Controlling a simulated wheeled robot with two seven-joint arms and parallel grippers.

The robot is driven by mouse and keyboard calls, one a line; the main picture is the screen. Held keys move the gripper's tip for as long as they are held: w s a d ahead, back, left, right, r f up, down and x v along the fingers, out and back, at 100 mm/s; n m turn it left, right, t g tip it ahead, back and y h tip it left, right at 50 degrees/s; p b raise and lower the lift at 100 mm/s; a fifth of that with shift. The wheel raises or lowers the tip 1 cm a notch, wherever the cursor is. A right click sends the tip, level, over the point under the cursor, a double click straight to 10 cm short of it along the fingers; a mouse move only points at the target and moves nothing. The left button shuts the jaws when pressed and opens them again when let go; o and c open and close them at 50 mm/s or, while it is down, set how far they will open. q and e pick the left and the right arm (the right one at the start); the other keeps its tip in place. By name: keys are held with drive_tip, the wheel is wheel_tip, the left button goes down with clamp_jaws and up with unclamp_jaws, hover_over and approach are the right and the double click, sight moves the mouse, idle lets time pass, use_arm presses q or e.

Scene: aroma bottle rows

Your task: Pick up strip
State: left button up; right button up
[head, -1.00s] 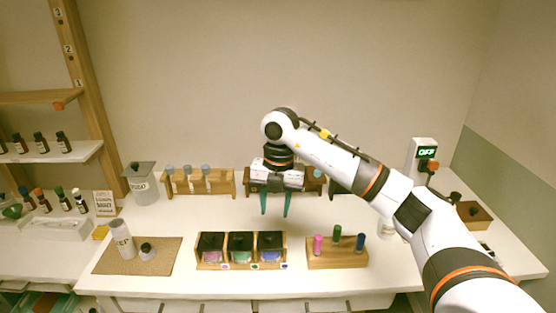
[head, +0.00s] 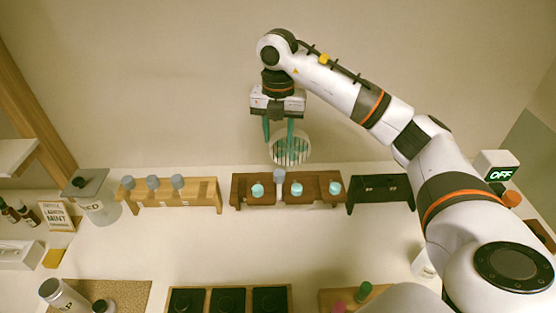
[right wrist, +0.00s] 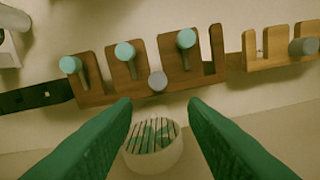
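No loose strip shows plainly. A dark brown rack (head: 245,190) stands near the wall; three teal-topped pieces (head: 258,190) and one grey-topped piece (head: 279,176) show at it. They may be strip holders; I cannot tell. In the right wrist view the teal tops (right wrist: 125,51) sit on thin stems, and the grey top (right wrist: 156,81) is on the rack's wall side. My right gripper (head: 279,133) is open and empty above and behind this rack, its green fingers (right wrist: 155,108) wide apart. My left gripper is out of view.
A round white slotted thing (head: 290,148) is behind the fingers, close to the wall. A light wooden rack (head: 208,194) with grey tops stands left, a black rack (head: 381,192) right. Square black-lidded jars (head: 228,300) are at the front. The tabletop between is clear.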

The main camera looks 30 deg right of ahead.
drive_tip(key=p, duration=0.3)
hover_over(279, 172)
wheel_tip(279, 172, down, 6)
drive_tip(key=shift+r, duration=0.2)
drive_tip(key=shift+f, duration=0.35)
drive_tip(key=shift+w+f, duration=0.1)
drive_tip(key=shift+f, duration=0.15)
drive_tip(key=f+p, duration=0.2)
drive_tip(key=f, duration=0.2)
drive_tip(key=shift+s+f+p, duration=0.2)
drive_tip(key=shift+p, duration=0.15)
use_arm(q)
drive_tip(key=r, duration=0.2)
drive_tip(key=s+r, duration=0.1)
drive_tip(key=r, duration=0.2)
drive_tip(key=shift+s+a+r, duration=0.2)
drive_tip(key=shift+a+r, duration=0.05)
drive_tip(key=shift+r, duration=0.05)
use_arm(e)
drive_tip(key=shift+f, duration=0.3)
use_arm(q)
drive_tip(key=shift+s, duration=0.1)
use_arm(e)
drive_tip(key=c, duration=0.6)
